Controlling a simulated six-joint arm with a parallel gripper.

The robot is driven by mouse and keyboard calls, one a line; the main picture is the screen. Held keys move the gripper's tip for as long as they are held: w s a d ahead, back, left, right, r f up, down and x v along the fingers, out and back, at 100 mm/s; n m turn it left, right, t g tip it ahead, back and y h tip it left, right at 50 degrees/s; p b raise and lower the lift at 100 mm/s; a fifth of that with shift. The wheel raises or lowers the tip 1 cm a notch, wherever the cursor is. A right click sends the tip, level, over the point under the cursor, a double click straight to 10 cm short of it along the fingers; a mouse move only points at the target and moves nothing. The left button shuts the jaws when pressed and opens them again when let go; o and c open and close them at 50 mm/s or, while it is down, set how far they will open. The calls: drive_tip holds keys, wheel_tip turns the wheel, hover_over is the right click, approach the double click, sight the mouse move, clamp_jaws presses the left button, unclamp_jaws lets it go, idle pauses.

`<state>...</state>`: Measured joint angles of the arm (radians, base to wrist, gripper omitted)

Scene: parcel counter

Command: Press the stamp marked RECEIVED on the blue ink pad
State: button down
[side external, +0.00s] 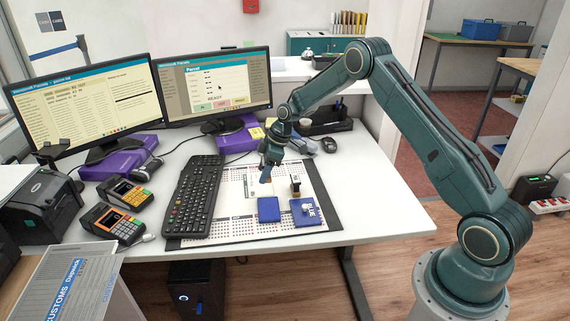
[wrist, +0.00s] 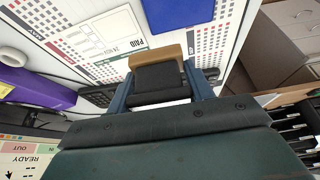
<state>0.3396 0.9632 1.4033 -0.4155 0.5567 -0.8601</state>
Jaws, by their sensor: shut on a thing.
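My gripper (side external: 266,174) points down over the desk mat, behind and above a plain blue pad (side external: 268,209). In the wrist view, its fingers are shut on a stamp (wrist: 158,60) with a tan, wood-like edge and a black body. No marking on the held stamp is readable. The held stamp is mostly hidden by my gripper in the side view. The blue pad also shows in the wrist view (wrist: 182,24), apart from the held stamp. A second blue, flat item (side external: 307,212) with whitish marks lies to its right. Another stamp (side external: 295,186) stands upright behind that item.
A paper (wrist: 97,42) reading PAID lies on the calendar mat (side external: 222,240). A black keyboard (side external: 193,196) borders the mat on the left. Two monitors (side external: 220,92), a mouse (side external: 329,144) and card terminals (side external: 113,226) stand around. The desk's right front is clear.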

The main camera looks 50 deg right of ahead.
sight(264, 208)
drive_tip(key=shift+s+a+f, duration=0.7)
drive_tip(key=shift+s, duration=0.2)
drive_tip(key=shift+s+a+f, duration=0.65)
drive_tip(key=shift+s+a, duration=0.05)
drive_tip(key=shift+s, duration=0.15)
drive_tip(key=shift+f, duration=0.2)
drive_tip(key=shift+f, duration=2.55)
drive_tip(key=shift+f, duration=0.35)
drive_tip(key=shift+r, duration=3.05)
